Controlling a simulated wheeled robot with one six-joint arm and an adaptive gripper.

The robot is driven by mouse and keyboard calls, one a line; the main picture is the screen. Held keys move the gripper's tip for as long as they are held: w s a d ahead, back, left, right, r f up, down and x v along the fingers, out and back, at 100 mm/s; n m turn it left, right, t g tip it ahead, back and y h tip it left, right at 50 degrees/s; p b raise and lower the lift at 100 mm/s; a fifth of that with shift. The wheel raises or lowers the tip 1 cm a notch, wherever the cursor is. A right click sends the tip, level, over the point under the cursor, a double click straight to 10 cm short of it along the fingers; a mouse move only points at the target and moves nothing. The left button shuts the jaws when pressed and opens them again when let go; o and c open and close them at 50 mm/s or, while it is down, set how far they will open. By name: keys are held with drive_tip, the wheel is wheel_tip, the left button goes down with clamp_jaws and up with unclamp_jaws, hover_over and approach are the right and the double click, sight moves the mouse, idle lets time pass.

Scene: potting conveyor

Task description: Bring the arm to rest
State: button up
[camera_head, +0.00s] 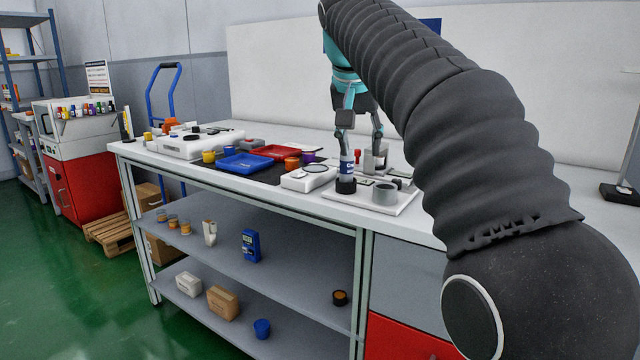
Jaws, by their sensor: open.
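My gripper (361,129) hangs over the white workbench (412,226), pointing down, with its two fingers spread apart. Below and between the fingers stand a small white-and-blue bottle in a black holder (346,186) and a grey metal fixture (375,160) on a white board (350,199). I cannot tell from this angle whether a finger touches the bottle. My arm, in a dark ribbed sleeve, crosses the right half of the view and hides part of the bench behind it.
A blue tray (243,164), a red tray (276,152) and small coloured pots lie left of my gripper. A grey cup (385,194) stands on the board. Shelves (290,255) below hold boxes and a blue meter (251,245). Green floor (60,300) is clear at left.

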drive_tip(key=s+d+f+n+y, duration=0.1)
drive_tip(key=s+f+n, duration=0.35)
drive_tip(key=f, duration=0.95)
drive_tip(key=s+d+f+m, duration=0.1)
drive_tip(key=s+d+f, duration=0.3)
drive_tip(key=s+f, duration=0.3)
drive_tip(key=s+d+f+m+t, duration=0.1)
drive_tip(key=s+d+f, duration=0.2)
drive_tip(key=s+f, duration=0.5)
drive_tip(key=shift+s+d+f+y, duration=0.2)
drive_tip(key=shift+s+d+y, duration=0.2)
drive_tip(key=shift+s, duration=4.1)
